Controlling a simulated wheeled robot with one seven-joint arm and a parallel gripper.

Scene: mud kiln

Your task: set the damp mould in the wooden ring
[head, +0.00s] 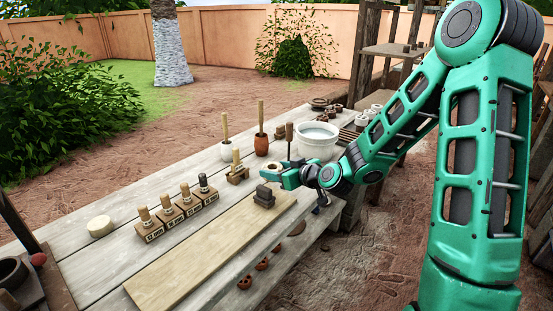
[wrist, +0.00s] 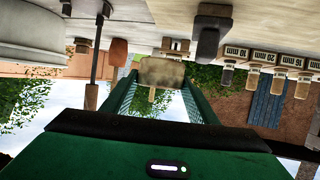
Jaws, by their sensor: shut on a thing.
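My gripper (head: 280,175) reaches in from the right over the far part of the table and is shut on a small tan, round-sided piece, taken to be the damp mould (head: 272,167). In the wrist view, which is upside down, this mould (wrist: 161,71) sits between the green fingertips. A short pale stub shows against it, and I cannot tell if it belongs to it. In the head view the mould's top looks ring-like with a darker middle. It appears held above the tabletop. I cannot clearly make out a separate wooden ring.
A dark block (head: 264,196) stands on a long board (head: 205,248). Several labelled wooden blocks with handled tools (head: 182,208) stand left of it, near a pale disc (head: 99,226). A white basin (head: 318,142) and a brown pot with an upright stick (head: 261,144) stand beyond my gripper.

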